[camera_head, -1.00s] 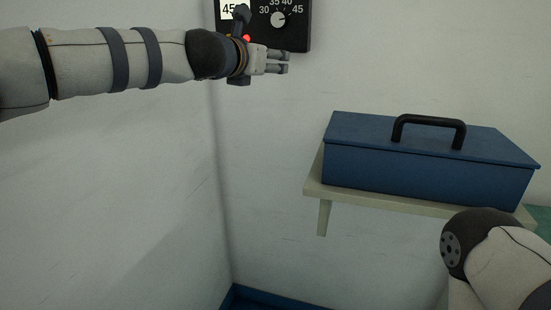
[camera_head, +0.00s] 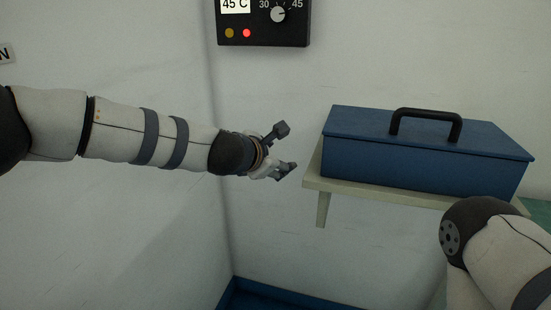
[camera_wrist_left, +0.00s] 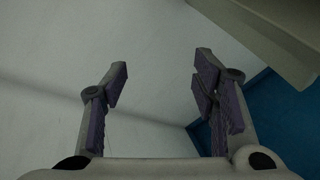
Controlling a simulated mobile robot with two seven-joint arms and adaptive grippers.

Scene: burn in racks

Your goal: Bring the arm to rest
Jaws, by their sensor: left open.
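My left arm comes in from the left in the head view. Its gripper (camera_head: 288,171) hangs in free air just left of the shelf, below the control box. In the left wrist view the left gripper (camera_wrist_left: 160,85) has its two fingers wide apart with nothing between them. The wall and a blue surface lie beyond the fingers. Part of my right arm shows at the lower right of the head view; its gripper is out of view.
A blue box with a black handle (camera_head: 425,165) sits on a pale shelf (camera_head: 318,186). A black control box (camera_head: 262,30) with a dial, a "45 C" label and a lit red lamp is on the wall. A blue surface (camera_head: 280,297) lies low down.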

